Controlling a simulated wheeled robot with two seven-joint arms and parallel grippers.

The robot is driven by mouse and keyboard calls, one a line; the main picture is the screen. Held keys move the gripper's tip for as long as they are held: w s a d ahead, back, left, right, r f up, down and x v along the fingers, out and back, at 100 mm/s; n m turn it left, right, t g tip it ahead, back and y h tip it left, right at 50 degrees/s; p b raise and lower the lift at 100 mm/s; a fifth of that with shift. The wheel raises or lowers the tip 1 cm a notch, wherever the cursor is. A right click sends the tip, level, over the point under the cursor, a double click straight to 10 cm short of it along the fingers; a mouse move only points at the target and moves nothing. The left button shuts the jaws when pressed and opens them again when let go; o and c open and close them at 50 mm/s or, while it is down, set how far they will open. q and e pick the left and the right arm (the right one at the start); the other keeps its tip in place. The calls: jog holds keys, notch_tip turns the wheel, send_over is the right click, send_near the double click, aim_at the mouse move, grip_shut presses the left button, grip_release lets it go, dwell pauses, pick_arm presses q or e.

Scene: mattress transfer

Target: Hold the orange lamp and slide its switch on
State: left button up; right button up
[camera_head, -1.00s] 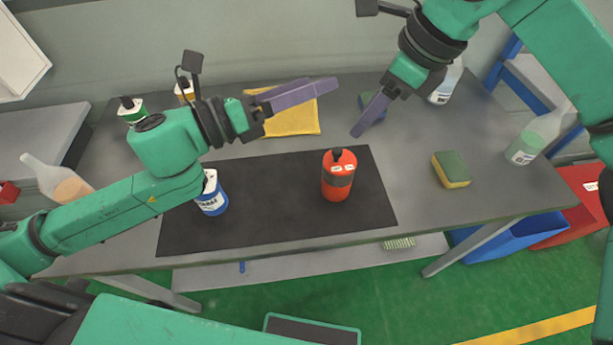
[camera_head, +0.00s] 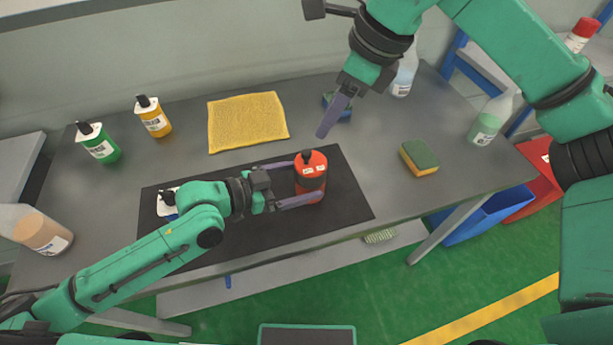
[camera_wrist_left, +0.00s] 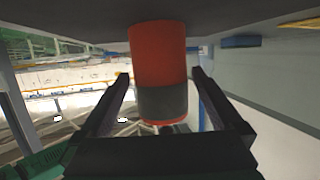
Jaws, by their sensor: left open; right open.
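The orange-red lamp (camera_head: 311,182), a cylinder with a grey band and a black knob on top, stands upright on the black mat (camera_head: 347,207). My left gripper (camera_head: 308,178) is open, with its purple fingers reaching in from the left on either side of the lamp. In the left wrist view the lamp (camera_wrist_left: 158,58) lies between the two spread fingers (camera_wrist_left: 160,85), with gaps beside it. My right gripper (camera_head: 328,118) is above and behind the lamp, pointing down; it is open, though its fingers overlap in this view. The lamp's switch cannot be made out clearly.
A blue-and-white bottle (camera_head: 167,206) is partly hidden behind my left arm. A clear bottle (camera_head: 487,122) stands at right. The mat's right end is clear.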

pick_arm(q)
jog(key=x, duration=0.2)
jog(key=shift+w+d+f, duration=0.15)
jog(key=shift+w+d, duration=0.1)
jog(key=shift+d, duration=0.05)
jog(key=c, duration=1.3)
grip_shut()
pick_arm(e)
jog(key=shift+o, duration=0.6)
pick_arm(q)
jog(key=shift+a, duration=0.1)
pick_arm(e)
jog(key=n+y, duration=0.3)
jog(key=y, duration=1.1)
send_near(306, 157)
jog(key=w+a, duration=0.1)
pick_arm(q)
jog(key=shift+s, duration=0.1)
pick_arm(e)
jog(key=w+a, duration=0.1)
jog(key=a, duration=1.1)
jog(key=shift+f, duration=0.15)
